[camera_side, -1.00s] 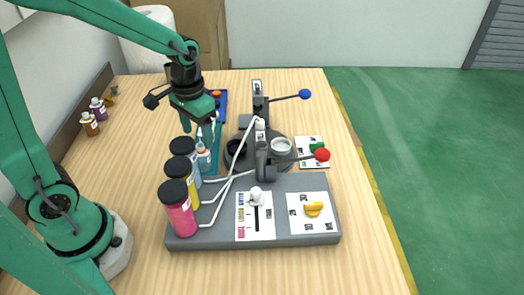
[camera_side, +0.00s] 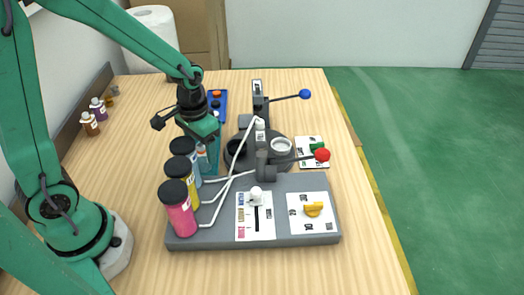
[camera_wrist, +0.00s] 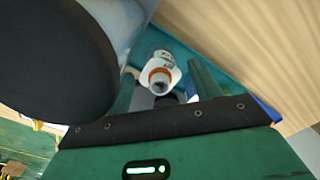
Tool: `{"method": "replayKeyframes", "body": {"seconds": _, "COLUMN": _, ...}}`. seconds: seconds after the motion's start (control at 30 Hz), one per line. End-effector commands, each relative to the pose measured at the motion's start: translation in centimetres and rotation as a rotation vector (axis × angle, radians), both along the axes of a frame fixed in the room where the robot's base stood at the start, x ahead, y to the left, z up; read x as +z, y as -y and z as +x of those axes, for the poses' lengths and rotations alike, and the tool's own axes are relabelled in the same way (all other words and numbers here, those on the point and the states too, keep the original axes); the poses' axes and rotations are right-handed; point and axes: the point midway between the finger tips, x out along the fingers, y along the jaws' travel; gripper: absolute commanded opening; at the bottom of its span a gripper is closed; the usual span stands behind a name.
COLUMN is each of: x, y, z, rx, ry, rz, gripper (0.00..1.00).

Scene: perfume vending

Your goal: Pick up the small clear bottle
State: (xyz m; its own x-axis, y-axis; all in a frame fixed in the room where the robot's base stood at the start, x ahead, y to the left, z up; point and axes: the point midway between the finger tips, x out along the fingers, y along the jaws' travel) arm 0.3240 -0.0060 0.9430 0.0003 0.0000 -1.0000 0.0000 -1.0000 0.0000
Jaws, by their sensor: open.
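The small clear bottle (camera_wrist: 160,68) has an orange ring at its neck and shows in the wrist view between the two green fingers. In the side view it is mostly hidden, with a little of the bottle (camera_side: 203,153) showing behind the blue-labelled dark-capped bottle. My gripper (camera_wrist: 164,82) is open, with one finger on each side of the small bottle. A gap shows at the right finger; contact on the left cannot be told. In the side view my gripper (camera_side: 206,150) reaches down behind the capped bottles.
Large capped bottles, blue (camera_side: 185,160), yellow (camera_side: 183,185) and pink (camera_side: 178,211), stand close in front of my gripper. The grey machine base (camera_side: 290,242) with tubes and levers lies to the right. Small brown (camera_side: 90,124) and purple (camera_side: 98,109) bottles stand at the left.

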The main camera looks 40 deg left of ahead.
Motion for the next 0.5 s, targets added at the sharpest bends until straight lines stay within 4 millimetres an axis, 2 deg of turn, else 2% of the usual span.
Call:
{"method": "replayKeyframes", "body": {"seconds": 0.3, "x": 0.03, "y": 0.0, "z": 0.0, "rx": 0.0, "ry": 0.0, "rz": 0.0, "gripper": 0.63}}
{"method": "replayKeyframes", "body": {"seconds": 0.5, "x": 0.03, "y": 0.0, "z": 0.0, "rx": 0.0, "ry": 0.0, "rz": 0.0, "gripper": 0.24}}
